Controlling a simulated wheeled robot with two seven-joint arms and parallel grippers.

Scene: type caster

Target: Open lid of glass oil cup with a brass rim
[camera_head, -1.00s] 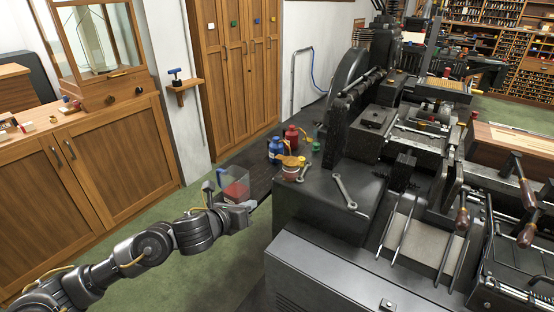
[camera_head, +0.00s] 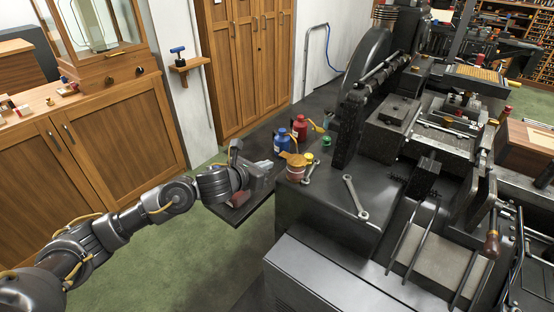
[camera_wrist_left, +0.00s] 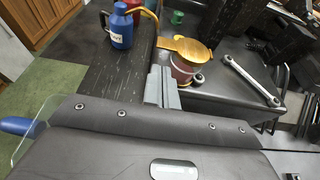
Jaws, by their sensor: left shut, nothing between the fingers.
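The glass oil cup (camera_head: 295,172) stands upright on the dark machine top, with reddish contents and a brass lid (camera_head: 294,159) lying across its top. In the left wrist view the cup (camera_wrist_left: 183,70) is just beyond the fingers; its brass lid (camera_wrist_left: 190,48) looks closed, with a flat tab pointing left. My left gripper (camera_head: 268,173) is shut and empty, just left of the cup and a little below its lid. In the left wrist view its grey fingertips (camera_wrist_left: 160,75) are together, apart from the lid. My right gripper is not in view.
A blue oil can (camera_head: 282,142) and a red one (camera_head: 299,127) stand behind the cup. A wrench (camera_head: 355,197) lies to its right, and a small green object (camera_head: 326,142) is behind. Part of a red object (camera_head: 239,199) shows under my left wrist.

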